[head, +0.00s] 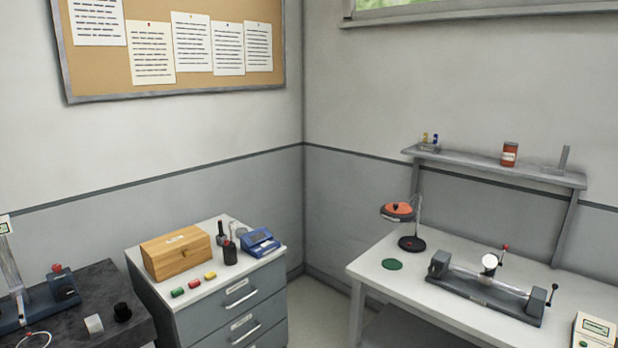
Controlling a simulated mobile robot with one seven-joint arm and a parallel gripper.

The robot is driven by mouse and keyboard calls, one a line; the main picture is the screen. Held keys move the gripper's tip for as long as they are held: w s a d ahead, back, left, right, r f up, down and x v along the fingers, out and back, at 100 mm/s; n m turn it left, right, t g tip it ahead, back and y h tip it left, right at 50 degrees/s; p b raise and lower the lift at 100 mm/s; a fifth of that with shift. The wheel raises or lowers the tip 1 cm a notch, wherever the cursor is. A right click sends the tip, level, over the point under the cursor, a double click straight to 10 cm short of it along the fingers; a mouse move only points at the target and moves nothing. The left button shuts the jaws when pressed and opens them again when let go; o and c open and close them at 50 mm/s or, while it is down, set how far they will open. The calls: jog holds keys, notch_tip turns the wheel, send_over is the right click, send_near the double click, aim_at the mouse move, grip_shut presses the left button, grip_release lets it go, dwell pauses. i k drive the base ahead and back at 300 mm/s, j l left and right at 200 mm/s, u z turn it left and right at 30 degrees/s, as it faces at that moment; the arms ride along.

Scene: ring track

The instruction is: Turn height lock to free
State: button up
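I cannot tell for sure which part is the height lock, as no label reading "free" is legible. On the white table at right, a dark track apparatus (484,291) carries a clear rail, a white round piece (490,262) and a thin upright lever with a red tip (505,248). A small black crank (553,292) stands at its right end. At the left edge, a dark blue device (40,306) with a red knob (58,268) sits on a black bench. My gripper is not in view.
A grey drawer cabinet (235,305) bears a wooden box (177,254), a blue instrument (260,242) and small coloured blocks. The white table (385,253) also holds a red-topped lamp (398,211) and a green disc (392,264). A shelf (500,166) stands behind. Floor shows between cabinet and table.

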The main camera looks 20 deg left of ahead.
aim_at(57, 268)
jog(key=u, duration=2.55)
jog(key=i+z, duration=0.15)
jog(key=i, duration=0.4)
jog(key=i+j+z, duration=0.2)
jog(key=i, duration=0.35)
jog(key=i+j+z, duration=0.15)
jog(key=i, duration=0.35)
jog(key=i+j+z, duration=0.2)
jog(key=i+j, duration=0.15)
jog(key=i, duration=0.15)
